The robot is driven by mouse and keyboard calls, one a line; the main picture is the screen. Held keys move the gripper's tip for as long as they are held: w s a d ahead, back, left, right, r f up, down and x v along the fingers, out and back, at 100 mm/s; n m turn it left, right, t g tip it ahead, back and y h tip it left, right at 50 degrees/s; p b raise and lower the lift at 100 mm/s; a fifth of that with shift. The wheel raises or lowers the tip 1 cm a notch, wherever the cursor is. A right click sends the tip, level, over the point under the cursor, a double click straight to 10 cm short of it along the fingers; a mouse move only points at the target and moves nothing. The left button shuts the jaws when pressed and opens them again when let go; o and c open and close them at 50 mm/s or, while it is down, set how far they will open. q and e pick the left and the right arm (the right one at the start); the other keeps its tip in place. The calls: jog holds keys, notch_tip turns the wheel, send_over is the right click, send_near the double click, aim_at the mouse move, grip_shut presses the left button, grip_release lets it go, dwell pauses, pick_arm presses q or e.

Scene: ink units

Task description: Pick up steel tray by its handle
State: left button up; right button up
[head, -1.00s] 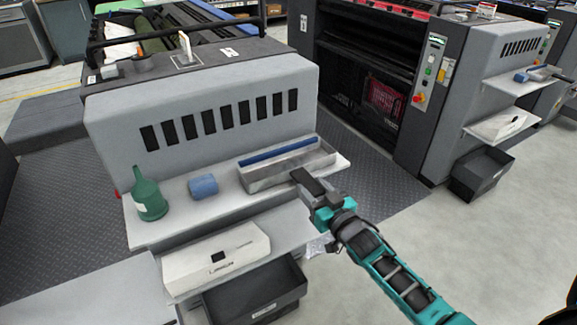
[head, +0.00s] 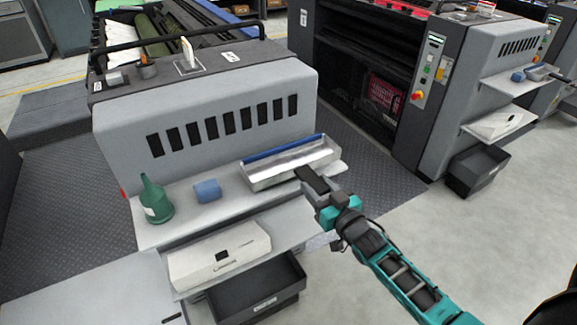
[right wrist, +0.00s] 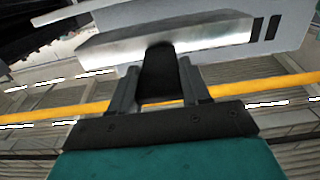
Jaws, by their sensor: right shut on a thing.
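The steel tray (head: 272,178) is a long shallow metal trough at the right end of the upper grey shelf of the near machine. A blue strip runs along its back edge. My right gripper (head: 313,182) is at the tray's front right side. In the right wrist view, the gripper (right wrist: 160,82) is shut on the tray's dark handle (right wrist: 158,62), with the shiny tray wall (right wrist: 205,33) just beyond. The tray looks slightly tilted in the head view; whether it is clear of the shelf I cannot tell. My left gripper is not in view.
A green bottle (head: 155,200) and a blue roll (head: 207,190) stand left of the tray on the shelf (head: 190,226). A white box (head: 218,258) lies on the lower shelf, above a black bin (head: 255,290). Open floor (head: 440,235) lies to the right.

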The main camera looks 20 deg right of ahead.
jog(key=s+r, duration=0.2)
jog(key=s, duration=0.9)
jog(key=shift+s+d+r, duration=0.35)
jog(key=shift+s+d, duration=0.05)
jog(key=shift+d, duration=0.05)
